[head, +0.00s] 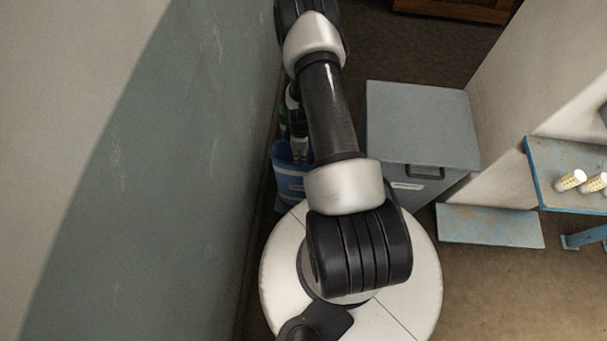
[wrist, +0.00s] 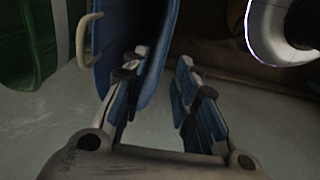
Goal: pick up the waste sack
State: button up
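A blue sack-like item (head: 288,178) with a pale band stands on the floor by the left wall, partly hidden by my arm. In the wrist view a blue sack (wrist: 130,42) with a cream loop handle (wrist: 88,40) fills the upper middle. I cannot tell for certain that it is the waste sack. My gripper (wrist: 163,65) is open, its two fingers apart. The left finger overlaps the sack's lower edge in the picture; contact cannot be told. No clear hold on the sack shows.
A green item (wrist: 28,40) with a white band lies left of the blue sack. A grey lidded box (head: 420,125) stands right of my arm. The wall (head: 150,200) is close on the left. A blue-edged shelf (head: 565,170) holds patterned cups.

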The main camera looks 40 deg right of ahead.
notch_tip(320, 180, down, 4)
jog(key=shift+f+b, duration=0.2)
jog(key=shift+b, duration=0.25)
jog(key=f, duration=0.1)
jog(key=f+b, duration=0.1)
jog(key=f, duration=0.1)
jog(key=f+b, duration=0.1)
jog(key=f, duration=0.1)
jog(key=shift+s+d, duration=0.2)
jog(key=shift+s, duration=0.05)
jog(key=shift+c, duration=0.5)
grip_shut()
